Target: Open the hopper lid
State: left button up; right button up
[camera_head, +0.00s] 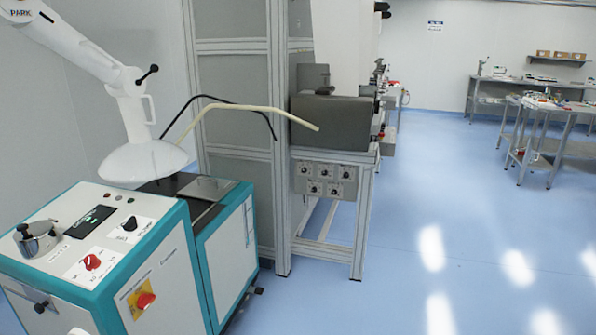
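A white and teal machine (150,232) stands at the lower left. On its top left corner is a small round metal lid or cap (36,236) with a raised grip, sitting down on the panel. Farther back on the machine, a flat grey metal plate (207,188) lies level on a dark top section. I cannot tell for sure which of these is the hopper lid. Neither of my grippers is in view.
A white extraction hood (143,162) on a jointed arm hangs over the machine's back. A grey framed machine (330,122) stands behind, with black and cream hoses reaching toward the hood. Blue floor (430,215) is clear to the right; steel tables (540,120) stand far right.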

aim_at(210, 189)
jog(key=i+z, duration=0.35)
jog(key=i, duration=1.05)
jog(key=i+l+u, duration=0.15)
jog(key=i+u, duration=0.25)
jog(key=i, duration=0.25)
jog(key=i+l+u, duration=0.4)
jog(key=i, duration=0.25)
jog(key=i+l+u, duration=0.4)
jog(key=i+l, duration=0.2)
